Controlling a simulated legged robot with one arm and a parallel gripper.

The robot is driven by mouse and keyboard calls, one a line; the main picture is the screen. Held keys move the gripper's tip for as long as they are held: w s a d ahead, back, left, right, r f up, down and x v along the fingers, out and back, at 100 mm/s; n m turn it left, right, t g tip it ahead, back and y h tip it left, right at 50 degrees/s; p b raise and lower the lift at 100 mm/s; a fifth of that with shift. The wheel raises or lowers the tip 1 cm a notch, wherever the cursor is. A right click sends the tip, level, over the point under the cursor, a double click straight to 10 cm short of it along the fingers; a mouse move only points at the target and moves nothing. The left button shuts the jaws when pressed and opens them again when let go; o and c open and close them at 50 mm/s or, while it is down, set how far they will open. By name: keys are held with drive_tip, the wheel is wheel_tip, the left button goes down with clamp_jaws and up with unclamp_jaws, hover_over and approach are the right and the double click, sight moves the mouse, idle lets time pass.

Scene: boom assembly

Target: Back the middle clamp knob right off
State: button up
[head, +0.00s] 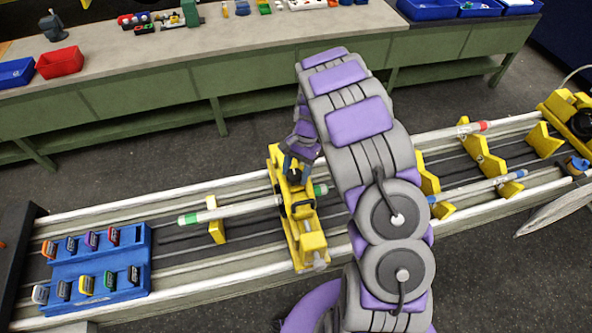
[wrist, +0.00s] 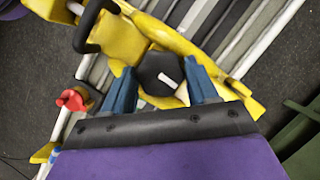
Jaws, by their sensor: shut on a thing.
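The yellow middle clamp (head: 310,243) stands across the rail bed in the head view, left of my arm. Its dark knob (wrist: 155,70) shows in the wrist view as a black, many-sided piece with a pale stud through its middle. My gripper (wrist: 161,82) has its two blue fingers on opposite sides of the knob and is shut on it. In the head view my gripper (head: 298,158) reaches down on the clamp's far end, and the knob is mostly hidden there. A white tube with green bands (head: 235,210) runs through the clamp.
A blue rack (head: 100,273) with several coloured pieces lies at the left of the bed. Tubes with red (head: 455,133) and blue bands (head: 475,189) rest on yellow supports at the right. A green workbench (head: 140,95) runs behind. A red knob (wrist: 72,99) shows in the wrist view.

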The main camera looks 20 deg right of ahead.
idle(0.3)
drive_tip(key=o, duration=1)
drive_tip(key=shift+o, duration=0.2)
drive_tip(key=b+v, duration=0.1)
drive_tip(key=v, duration=1.6)
drive_tip(key=shift+a+r, duration=0.2)
drive_tip(key=shift+w, duration=0.15)
